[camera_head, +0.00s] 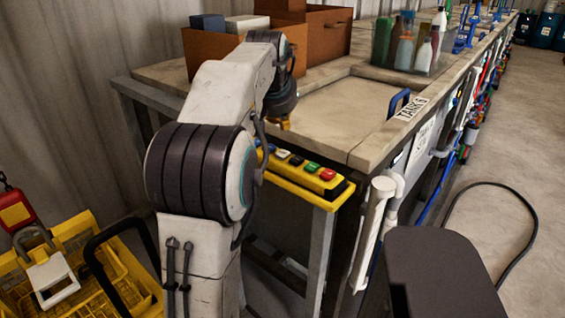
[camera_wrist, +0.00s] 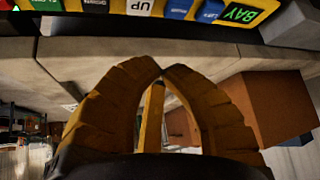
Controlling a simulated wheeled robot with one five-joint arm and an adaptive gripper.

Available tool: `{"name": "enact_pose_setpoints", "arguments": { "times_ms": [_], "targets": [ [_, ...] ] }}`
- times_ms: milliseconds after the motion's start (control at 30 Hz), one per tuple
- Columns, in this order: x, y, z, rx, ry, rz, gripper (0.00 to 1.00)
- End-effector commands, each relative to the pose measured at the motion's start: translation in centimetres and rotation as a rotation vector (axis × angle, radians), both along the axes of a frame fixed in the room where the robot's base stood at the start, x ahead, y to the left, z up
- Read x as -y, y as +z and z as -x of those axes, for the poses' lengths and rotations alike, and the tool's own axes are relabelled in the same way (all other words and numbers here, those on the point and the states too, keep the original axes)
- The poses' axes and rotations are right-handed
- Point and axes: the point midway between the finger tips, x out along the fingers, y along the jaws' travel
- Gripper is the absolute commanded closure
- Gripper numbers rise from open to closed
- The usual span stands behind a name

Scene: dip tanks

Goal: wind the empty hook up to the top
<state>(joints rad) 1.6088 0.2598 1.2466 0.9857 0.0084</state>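The yellow control panel (camera_head: 305,183) is at the front edge of the bench, with a row of coloured buttons. In the wrist view the panel (camera_wrist: 270,38) runs along the top, its lettering upside down. The white UP button (camera_wrist: 139,7) is beside the black DOWN button (camera_wrist: 97,5), and a green BAY display (camera_wrist: 241,14) is at the right.
Behind the panel is the bench (camera_head: 380,120), with brown boxes (camera_head: 325,38) and a clear bin of bottles (camera_head: 412,45). A yellow crate (camera_head: 95,265) is at lower left. A black hose (camera_head: 525,215) lies on the open floor at right.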

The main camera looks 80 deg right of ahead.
Motion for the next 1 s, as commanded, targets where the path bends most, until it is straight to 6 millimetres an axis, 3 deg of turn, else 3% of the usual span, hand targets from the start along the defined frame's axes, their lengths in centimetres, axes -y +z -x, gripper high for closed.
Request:
{"name": "enact_pose_setpoints", "arguments": {
  "times_ms": [33,100,400,833,867,1000],
  "targets": [
    [0.0,-1.3,0.0,0.000,0.000,0.000,1.00],
    [0.0,-2.2,0.0,0.000,0.000,0.000,1.00],
    [0.0,-4.5,0.0,0.000,0.000,0.000,1.00],
    [0.0,-4.8,0.0,0.000,0.000,0.001,1.00],
    [0.0,-4.8,0.0,0.000,0.000,0.001,0.96],
    [0.0,-4.8,0.0,0.000,0.000,0.001,1.00]
  ]
}}
